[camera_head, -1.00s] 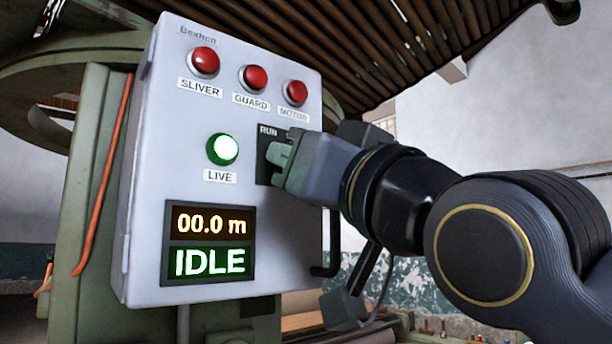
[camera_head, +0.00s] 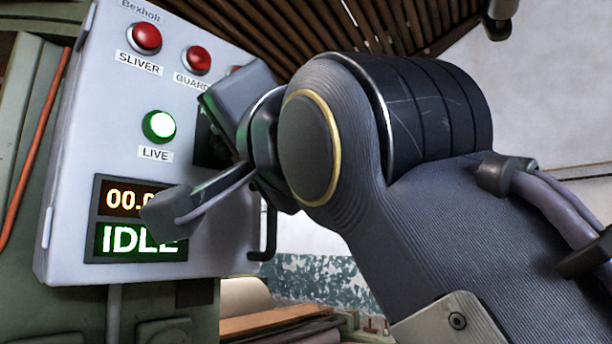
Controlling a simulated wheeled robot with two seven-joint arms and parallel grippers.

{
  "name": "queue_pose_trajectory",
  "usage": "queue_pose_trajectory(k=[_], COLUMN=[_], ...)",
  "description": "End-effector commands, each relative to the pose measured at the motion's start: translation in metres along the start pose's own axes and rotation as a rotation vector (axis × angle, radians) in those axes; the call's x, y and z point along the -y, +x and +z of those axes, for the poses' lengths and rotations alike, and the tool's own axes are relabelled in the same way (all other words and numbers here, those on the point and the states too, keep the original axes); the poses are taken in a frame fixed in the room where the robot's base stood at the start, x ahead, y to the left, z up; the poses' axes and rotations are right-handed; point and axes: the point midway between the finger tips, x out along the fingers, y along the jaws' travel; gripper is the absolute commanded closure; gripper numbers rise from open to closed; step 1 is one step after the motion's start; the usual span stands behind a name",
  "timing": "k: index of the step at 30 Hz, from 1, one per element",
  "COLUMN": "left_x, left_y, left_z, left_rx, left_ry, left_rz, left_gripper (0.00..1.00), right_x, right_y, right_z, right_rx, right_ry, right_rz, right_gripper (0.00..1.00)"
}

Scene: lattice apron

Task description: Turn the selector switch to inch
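The grey control box (camera_head: 75,225) stands at the left with its front facing me. The selector switch cannot be seen; my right gripper (camera_head: 235,105) and wrist cover it. Only part of its dark plate (camera_head: 207,150) shows, to the right of the lit LIVE lamp, with no readable label. My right gripper is at this plate. My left gripper is not in view.
Red lamps marked SLIVER (camera_head: 146,38) and GUARD (camera_head: 196,60) sit at the top of the box; a third is mostly hidden. A black handle (camera_head: 265,235) stands out at the box's right edge. A slatted wooden frame (camera_head: 240,20) hangs above.

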Motion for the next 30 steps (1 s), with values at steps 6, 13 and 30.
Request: queue_pose_trajectory(k=[6,13,30], left_x=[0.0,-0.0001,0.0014], left_y=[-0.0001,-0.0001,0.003], left_z=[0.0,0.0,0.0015], left_rx=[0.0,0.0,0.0], left_ry=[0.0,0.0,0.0], left_rz=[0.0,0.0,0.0], left_gripper=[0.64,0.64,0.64], right_x=[-0.0005,-0.0004,-0.0069], right_y=[0.0009,0.0008,-0.0002], right_z=[0.0017,0.0016,-0.0018], right_rx=[0.003,0.003,0.001], right_ry=[0.014,0.013,0.013], right_rz=[0.007,0.006,0.004], right_gripper=[0.97,0.97,0.66])
